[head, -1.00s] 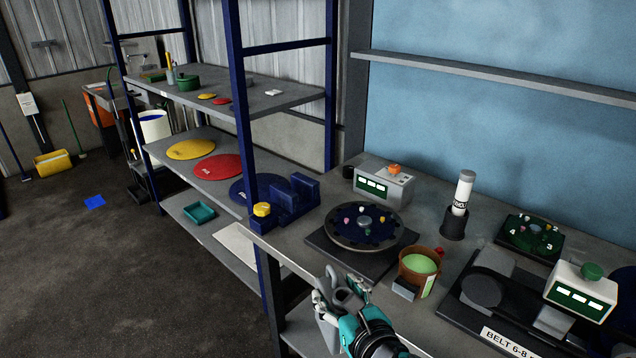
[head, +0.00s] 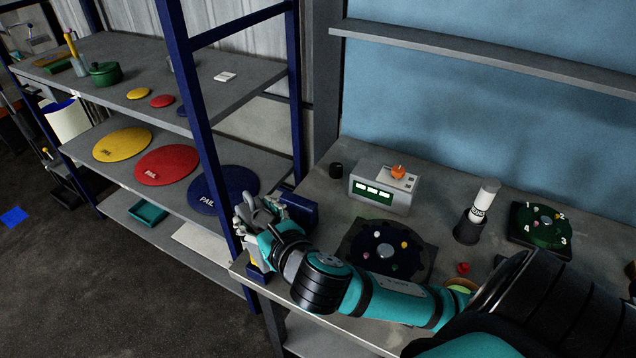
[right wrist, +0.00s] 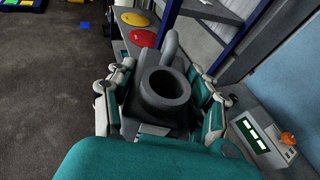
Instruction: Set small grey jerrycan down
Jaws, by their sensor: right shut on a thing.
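The small grey jerrycan (right wrist: 165,92) shows in the right wrist view, with its round open mouth facing the camera and a loop handle beyond it. My right gripper (right wrist: 160,100) is shut on it, a finger on each side. In the head view my right gripper (head: 262,222) is at the left end of the bench, in front of the dark blue holder (head: 300,208). There the jerrycan is mostly hidden by the gripper, and I cannot tell whether it touches anything below. My left gripper is not in view.
The shelf rack's blue post (head: 200,110) stands just left of the gripper. A yellow mat (head: 122,143), a red mat (head: 167,165) and a blue mat (head: 222,189) lie on its middle shelf. A grey device (head: 382,188) and a dark turntable (head: 387,250) are on the bench.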

